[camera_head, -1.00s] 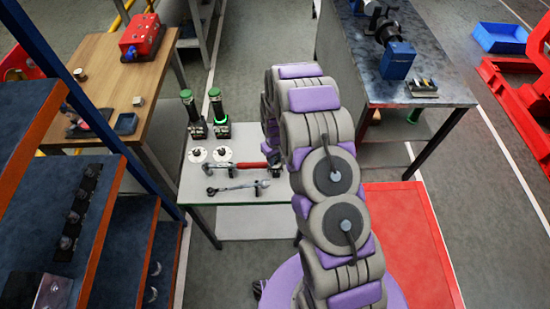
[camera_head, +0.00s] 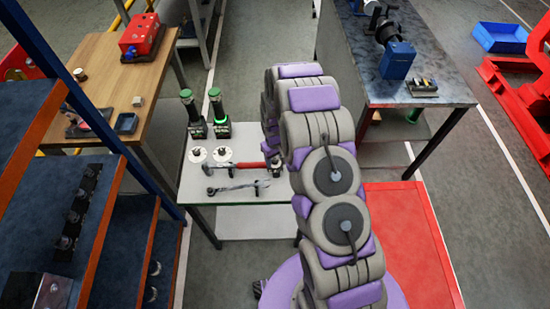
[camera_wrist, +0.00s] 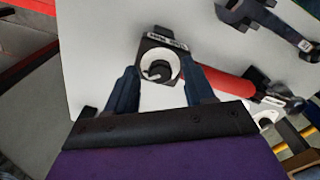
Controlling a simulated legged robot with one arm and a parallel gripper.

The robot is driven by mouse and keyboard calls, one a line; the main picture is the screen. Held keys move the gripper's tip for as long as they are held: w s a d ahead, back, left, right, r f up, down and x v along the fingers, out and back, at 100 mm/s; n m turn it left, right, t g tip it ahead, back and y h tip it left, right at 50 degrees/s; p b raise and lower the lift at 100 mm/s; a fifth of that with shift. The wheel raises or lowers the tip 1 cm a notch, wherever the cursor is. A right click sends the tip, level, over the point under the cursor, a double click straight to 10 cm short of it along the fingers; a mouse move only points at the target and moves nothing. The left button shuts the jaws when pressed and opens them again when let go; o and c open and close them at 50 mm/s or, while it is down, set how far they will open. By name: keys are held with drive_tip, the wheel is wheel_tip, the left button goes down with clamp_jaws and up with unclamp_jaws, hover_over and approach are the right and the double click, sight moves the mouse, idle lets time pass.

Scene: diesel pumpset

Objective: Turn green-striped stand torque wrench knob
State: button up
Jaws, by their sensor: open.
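In the wrist view, my gripper (camera_wrist: 160,84) is open, with one dark blue finger on each side of a dark round knob (camera_wrist: 158,72). The knob sits in a white ring on a black square block (camera_wrist: 153,43) with a small label. A red handle (camera_wrist: 222,84) passes by the right finger. I cannot tell whether the fingers touch the knob, and no green stripe shows there. In the head view, the red-handled wrench (camera_head: 248,165) lies on the white table; my arm hides my gripper. Two dark cylinders with green tops, one (camera_head: 192,112) left of the other (camera_head: 217,108), stand behind.
Two white discs (camera_head: 197,155) and a grey wrench (camera_head: 234,187) lie on the white table (camera_head: 195,190). A wooden bench (camera_head: 165,75) stands at the left, a grey workbench (camera_head: 435,65) at the right. Blue shelves (camera_head: 75,130) fill the near left.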

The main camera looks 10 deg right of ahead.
sight(275, 161)
wheel_tip(275, 161, up, 17)
drive_tip(key=shift+p, duration=0.35)
drive_tip(key=shift+r, duration=0.1)
idle(0.5)
drive_tip(key=s+r+m+b, duration=0.1)
drive_tip(key=s+r+b, duration=0.1)
drive_tip(key=s+r, duration=0.55)
drive_tip(key=s+r+m+b, duration=0.1)
drive_tip(key=s+r, duration=0.3)
drive_tip(key=s, duration=0.6)
drive_tip(key=s+r+m+g+b, duration=0.1)
drive_tip(key=s+b, duration=0.2)
drive_tip(key=s, duration=1.8)
drive_tip(key=shift+s+r+m+g, duration=0.35)
drive_tip(key=shift+m+g, duration=0.05)
